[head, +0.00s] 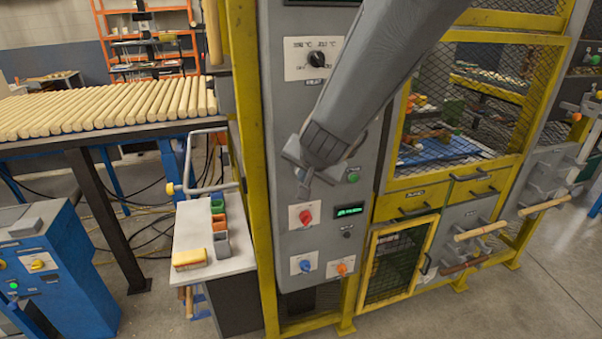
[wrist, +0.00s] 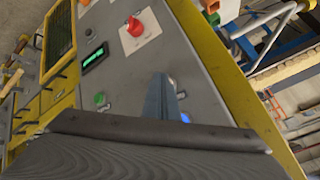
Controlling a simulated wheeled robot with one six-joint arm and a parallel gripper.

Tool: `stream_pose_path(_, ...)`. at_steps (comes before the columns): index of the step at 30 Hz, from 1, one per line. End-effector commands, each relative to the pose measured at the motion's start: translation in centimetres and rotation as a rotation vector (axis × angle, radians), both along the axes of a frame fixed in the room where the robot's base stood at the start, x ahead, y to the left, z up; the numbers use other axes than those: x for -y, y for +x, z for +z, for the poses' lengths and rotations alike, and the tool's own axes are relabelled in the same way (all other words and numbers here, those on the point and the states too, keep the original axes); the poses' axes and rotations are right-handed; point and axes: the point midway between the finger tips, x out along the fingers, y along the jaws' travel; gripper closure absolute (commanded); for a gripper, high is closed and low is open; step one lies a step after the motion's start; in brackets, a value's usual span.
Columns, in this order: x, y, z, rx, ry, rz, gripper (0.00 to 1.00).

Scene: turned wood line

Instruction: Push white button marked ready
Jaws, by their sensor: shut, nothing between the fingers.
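My gripper (head: 304,189) is shut and empty, in front of the upper middle of the grey control panel (head: 330,110). In the wrist view its closed fingers (wrist: 161,80) point at the panel face. A small pale round part (wrist: 172,84) shows just beside the fingertips, partly hidden by them; I cannot tell whether it is the white button. A blue part (wrist: 185,117) peeks out beside the fingers, lower down. No "ready" marking can be read in either view. I cannot tell whether the fingertips touch the panel.
A red knob (head: 305,216), a green display (head: 350,211), a green button (head: 353,177), a black button (head: 347,234), a blue knob (head: 304,265) and an orange knob (head: 342,268) sit on the panel. A yellow post (head: 249,170) stands left; a mesh cage door (head: 400,262) is lower right.

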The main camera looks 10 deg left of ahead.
Motion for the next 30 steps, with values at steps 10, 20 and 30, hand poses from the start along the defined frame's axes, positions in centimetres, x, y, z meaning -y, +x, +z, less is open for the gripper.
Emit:
stream_pose_path(10,0.0,0.0,0.0,0.001,0.000,0.000,1.00)
stream_pose_path(20,0.7,-1.2,0.1,0.001,0.001,-0.001,1.00)
stream_pose_path(30,0.8,-1.3,0.1,0.001,0.001,-0.001,1.00)
